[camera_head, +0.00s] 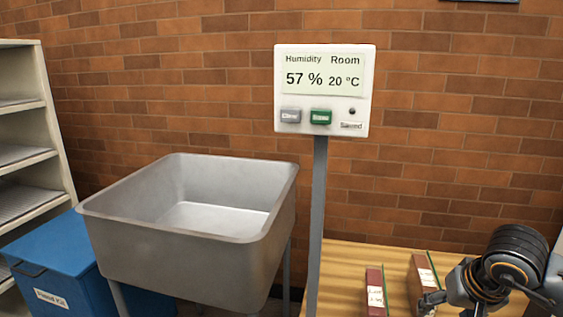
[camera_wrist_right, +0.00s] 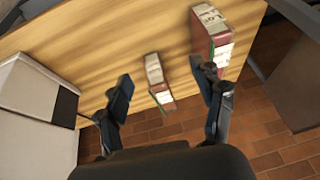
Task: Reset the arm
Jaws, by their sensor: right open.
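My right arm comes in at the lower right of the head view, with its gripper (camera_head: 434,300) over the wooden table, partly cut off by the frame. In the right wrist view the gripper (camera_wrist_right: 160,88) has its two fingers wide apart with nothing held between them. A small red archival box (camera_wrist_right: 160,83) with a pale label shows between the fingers, beyond them. A larger red box (camera_wrist_right: 213,36) lies behind the right fingertip. In the head view a red box (camera_head: 375,291) and a brown-red box (camera_head: 419,275) stand on the table. My left gripper is not in view.
A wooden table (camera_head: 343,262) is at the lower right. A grey sink (camera_head: 255,250) stands left of a post with a humidity display (camera_head: 322,90). A blue bin (camera_head: 55,250) and white shelving (camera_head: 25,120) are at the left. A brick wall is behind.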

